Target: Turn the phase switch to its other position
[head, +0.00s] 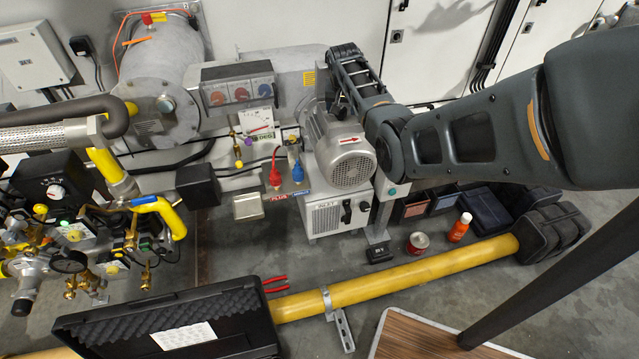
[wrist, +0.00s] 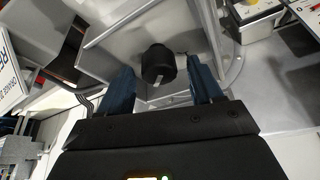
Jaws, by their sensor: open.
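In the wrist view, a round black knob (wrist: 158,64) with a pale pointer mark stands out from a grey metal surface; it looks like the phase switch. The pointer mark faces the bottom of the picture. My gripper (wrist: 160,76) is open, with one dark blue finger on each side of the knob. Gaps show between the knob and both fingers, and nothing is held. In the head view my arm reaches in from the right and bends up behind the grey motor (head: 345,155). My fingertips and this knob cannot be made out there.
A panel with several knobs (head: 238,92) sits left of my arm. Red (head: 275,175) and blue (head: 297,172) connectors hang beside the motor. A yellow pipe (head: 400,284) and an open black case (head: 165,325) lie in front. In the wrist view, a white sign (wrist: 12,75) stands at left.

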